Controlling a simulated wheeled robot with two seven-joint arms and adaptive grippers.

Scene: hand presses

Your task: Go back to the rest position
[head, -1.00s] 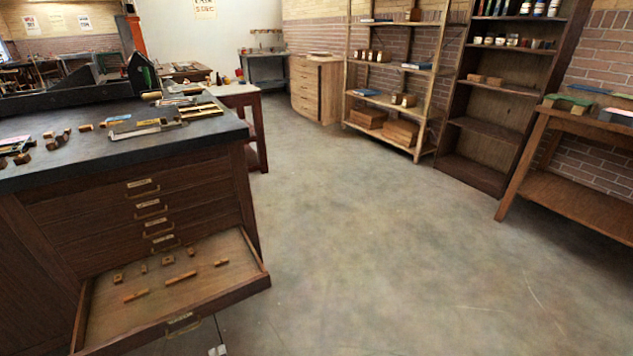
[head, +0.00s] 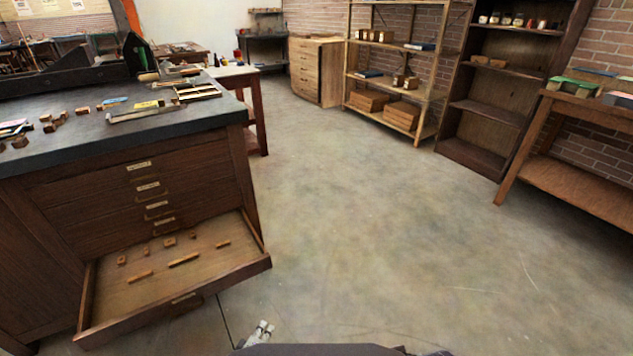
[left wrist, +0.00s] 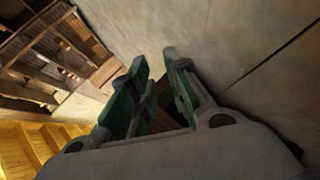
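My left gripper (head: 260,332) shows at the bottom edge of the head view, over the bare floor. It is to the right of the open drawer and apart from it. In the left wrist view, its two green-lined fingers (left wrist: 156,72) stand apart with a gap between the tips. I see no held thing there; a brown surface shows through the gap, and I cannot tell what it is. My right gripper is not in view.
A dark wooden cabinet (head: 95,205) stands at left with its bottom drawer (head: 115,290) pulled out, several small wooden pieces inside. Shelves (head: 405,75) and a wooden bench (head: 580,180) line the back and right. The concrete floor (head: 370,220) between is clear.

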